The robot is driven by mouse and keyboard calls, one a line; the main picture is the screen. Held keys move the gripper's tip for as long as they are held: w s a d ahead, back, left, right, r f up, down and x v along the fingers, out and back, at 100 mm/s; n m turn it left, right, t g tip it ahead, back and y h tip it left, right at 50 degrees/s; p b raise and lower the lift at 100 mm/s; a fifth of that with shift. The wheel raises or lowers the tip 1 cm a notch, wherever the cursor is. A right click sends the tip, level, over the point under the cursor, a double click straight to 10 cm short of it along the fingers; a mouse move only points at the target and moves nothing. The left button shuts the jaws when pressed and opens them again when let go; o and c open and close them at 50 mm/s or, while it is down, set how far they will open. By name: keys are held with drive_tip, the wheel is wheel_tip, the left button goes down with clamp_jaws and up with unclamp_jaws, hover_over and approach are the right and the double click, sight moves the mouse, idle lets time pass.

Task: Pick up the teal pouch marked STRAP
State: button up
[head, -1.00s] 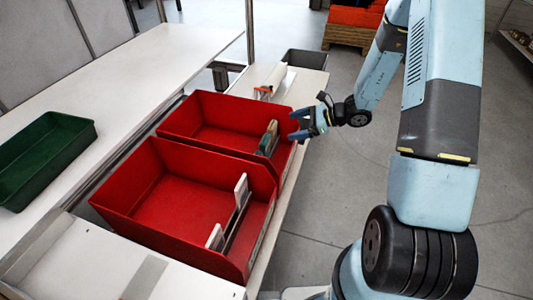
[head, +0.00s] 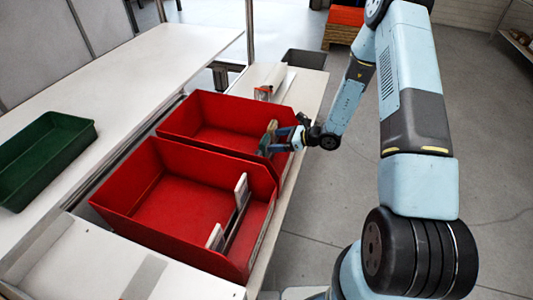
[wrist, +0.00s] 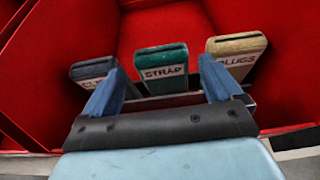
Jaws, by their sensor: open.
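The teal pouch marked STRAP (wrist: 162,70) stands in a holder in the far red bin, in the middle of the wrist view. A tan pouch marked PLUGS (wrist: 236,55) stands to its right, and a grey-blue pouch with a partly hidden label (wrist: 95,72) to its left. My gripper (wrist: 160,82) is open, its blue fingers reaching forward either side of the teal pouch and apart from each other. In the head view my gripper (head: 277,141) is at the right side of the far bin, partly over the pouches. Whether a finger touches any pouch cannot be told.
The far red bin (head: 178,122) and near red bin (head: 120,200) stand side by side. The near bin holds white items (head: 240,188) in a rack. A green tray (head: 82,130) is on the left table. Floor at right is clear.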

sight(268, 140)
drive_tip(key=shift+x, duration=3)
drive_tip(key=shift+c, duration=0.2)
drive_tip(key=c, duration=1)
drive_tip(key=shift+r, duration=0.15)
